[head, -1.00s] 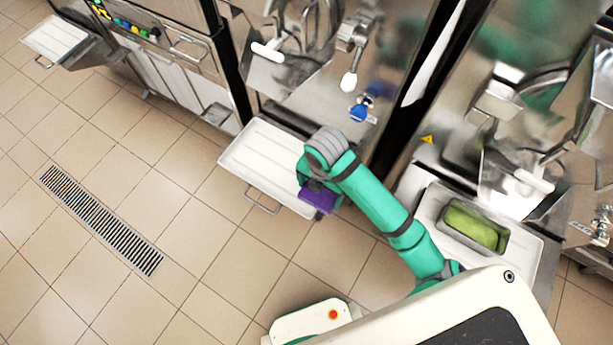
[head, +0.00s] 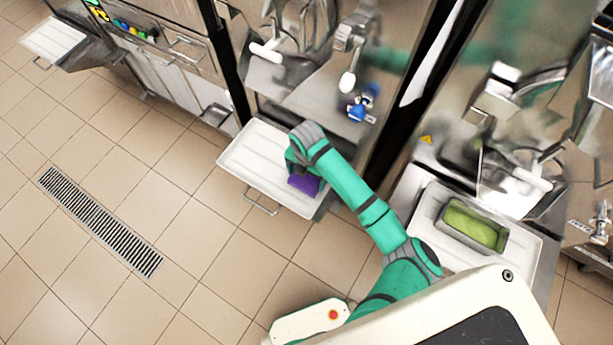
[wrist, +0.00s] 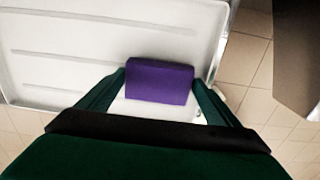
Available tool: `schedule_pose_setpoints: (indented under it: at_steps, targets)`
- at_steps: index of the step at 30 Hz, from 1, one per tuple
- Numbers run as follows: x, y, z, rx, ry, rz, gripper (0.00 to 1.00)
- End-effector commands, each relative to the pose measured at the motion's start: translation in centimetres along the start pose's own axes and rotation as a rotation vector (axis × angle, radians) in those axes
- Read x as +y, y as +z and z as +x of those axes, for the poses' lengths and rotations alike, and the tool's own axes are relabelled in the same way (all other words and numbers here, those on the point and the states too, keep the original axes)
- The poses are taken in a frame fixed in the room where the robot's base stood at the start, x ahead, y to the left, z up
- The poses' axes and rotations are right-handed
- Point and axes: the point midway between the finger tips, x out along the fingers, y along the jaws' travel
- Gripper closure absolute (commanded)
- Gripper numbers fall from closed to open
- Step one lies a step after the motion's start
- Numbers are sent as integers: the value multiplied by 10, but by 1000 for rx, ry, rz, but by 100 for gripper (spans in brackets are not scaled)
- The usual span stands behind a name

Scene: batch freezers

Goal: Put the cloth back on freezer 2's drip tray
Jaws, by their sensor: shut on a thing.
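A purple folded cloth (wrist: 159,81) sits between my gripper's two fingers in the wrist view. The cloth also shows in the head view (head: 304,184). My gripper (wrist: 160,88) is shut on it. In the head view the cloth is over the right part of the middle freezer's white drip tray (head: 249,160). In the wrist view the white ribbed tray (wrist: 60,30) lies behind and below the cloth. I cannot tell whether the cloth touches the tray. My wrist and arm hide part of the tray's right side.
A second white tray (head: 427,214) at the right holds a metal pan of green stuff (head: 474,226). Another tray (head: 56,38) is at the far left. Freezer spouts and handles (head: 348,82) stand behind the middle tray. The tiled floor is clear, with a drain grate (head: 98,220).

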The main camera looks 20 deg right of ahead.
Motion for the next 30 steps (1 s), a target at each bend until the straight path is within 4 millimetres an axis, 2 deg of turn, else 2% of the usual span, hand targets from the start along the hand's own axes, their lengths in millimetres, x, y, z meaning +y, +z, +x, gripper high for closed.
schedule_pose_setpoints:
  at_steps: [2, 13, 14, 15, 24, 30]
  targets:
    - [0, 0, 6, 0, 0, 0, 36]
    - [0, 0, 10, -1, 0, 0, 36]
    - [0, 0, 9, -1, 0, 0, 8]
    - [0, 0, 9, -1, 0, -1, 0]
    - [0, 0, 6, -1, 0, -1, 0]
    - [0, 1, -19, -5, 2, -3, 0]
